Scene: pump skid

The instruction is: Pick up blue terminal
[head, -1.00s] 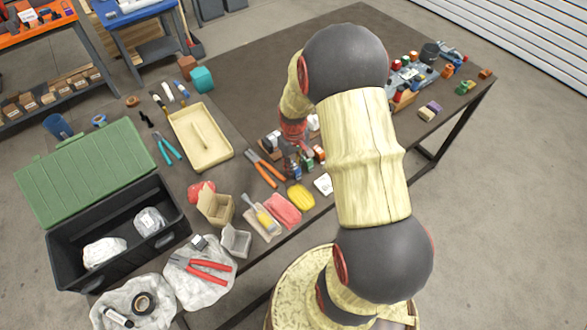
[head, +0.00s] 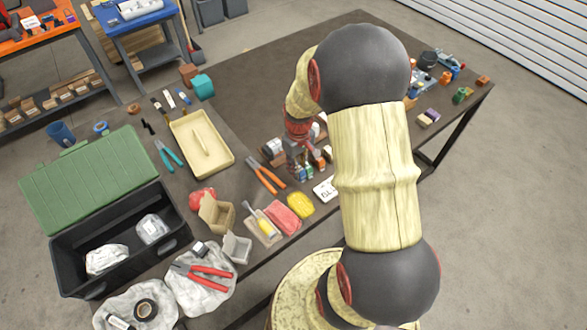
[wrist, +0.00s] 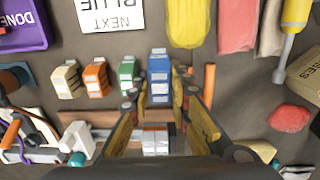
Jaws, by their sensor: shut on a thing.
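The blue terminal (wrist: 160,72) stands upright between the fingertips of my gripper (wrist: 160,92) in the wrist view. The fingers are closed on its two sides. It is at the right end of a row with a green terminal (wrist: 128,76), an orange terminal (wrist: 96,78) and a cream terminal (wrist: 67,80). A card (wrist: 110,14) reading "NEXT BLUE" lies beyond the row. In the head view my gripper (head: 303,158) is low over the table and partly hidden by my arm.
A rail (wrist: 105,142) with grey-white blocks (wrist: 156,140) lies under my gripper. A purple "DONE" tray (wrist: 22,24) is at the upper left. A yellow sponge (head: 300,204), pink cloth (head: 283,219) and orange-handled pliers (head: 264,175) lie nearby. The table's far middle is clear.

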